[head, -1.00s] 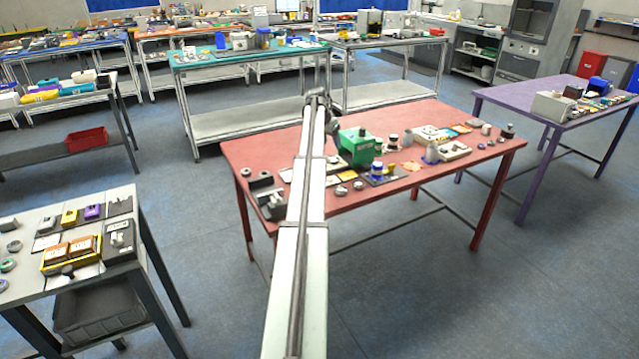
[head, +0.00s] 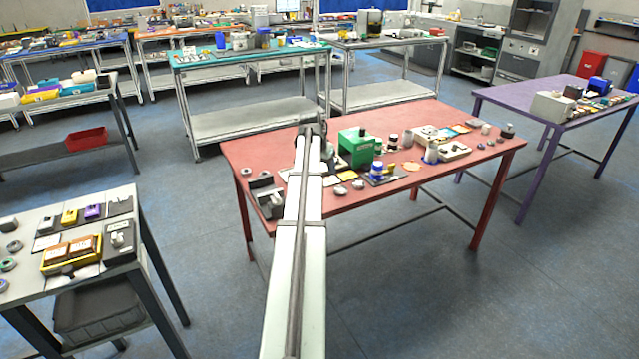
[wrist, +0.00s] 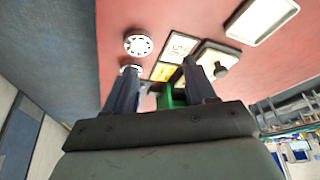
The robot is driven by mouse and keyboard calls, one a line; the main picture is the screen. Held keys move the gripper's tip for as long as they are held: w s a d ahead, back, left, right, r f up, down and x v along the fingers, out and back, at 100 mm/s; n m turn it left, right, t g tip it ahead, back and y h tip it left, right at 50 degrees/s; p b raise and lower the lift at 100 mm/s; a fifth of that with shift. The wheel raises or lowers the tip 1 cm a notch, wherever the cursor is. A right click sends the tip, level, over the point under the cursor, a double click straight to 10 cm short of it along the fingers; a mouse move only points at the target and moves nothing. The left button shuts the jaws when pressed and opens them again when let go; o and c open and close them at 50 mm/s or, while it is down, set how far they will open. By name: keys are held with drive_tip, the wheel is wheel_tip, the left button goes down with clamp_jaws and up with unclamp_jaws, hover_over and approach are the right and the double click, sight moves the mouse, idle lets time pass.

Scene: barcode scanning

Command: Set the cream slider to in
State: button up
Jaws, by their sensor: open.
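My gripper (wrist: 160,70) is open and empty above the red table in the wrist view, its two dark fingers well apart. Ahead of its right finger lies a pale cream panel with a dark knob (wrist: 219,70), which may be the cream slider; its marks are too blurred to read. A white card with dark print (wrist: 180,46) and a yellow label (wrist: 163,72) lie beside the panel. In the head view my arm covers part of this area, and the slider cannot be told apart there.
A green box (head: 354,148) stands on the red table (head: 400,118), close to my arm; it shows between the fingers in the wrist view (wrist: 172,97). Round discs (wrist: 138,45) and a pale tray (wrist: 262,19) lie nearby. Dark blocks (head: 268,203) sit at the table's left.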

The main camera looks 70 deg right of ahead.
drive_tip(key=f, duration=0.3)
drive_tip(key=a+f, duration=0.1)
drive_tip(key=f, duration=0.2)
drive_tip(key=a+f, duration=0.1)
drive_tip(key=f, duration=0.2)
drive_tip(key=shift+w+f, duration=0.2)
drive_tip(key=shift+f, duration=0.15)
drive_tip(key=shift+s+v, duration=0.15)
drive_tip(key=shift+v, duration=1.2)
drive_tip(key=shift+s+v, duration=0.15)
drive_tip(key=shift+v, duration=1.2)
drive_tip(key=shift+d+r, duration=0.1)
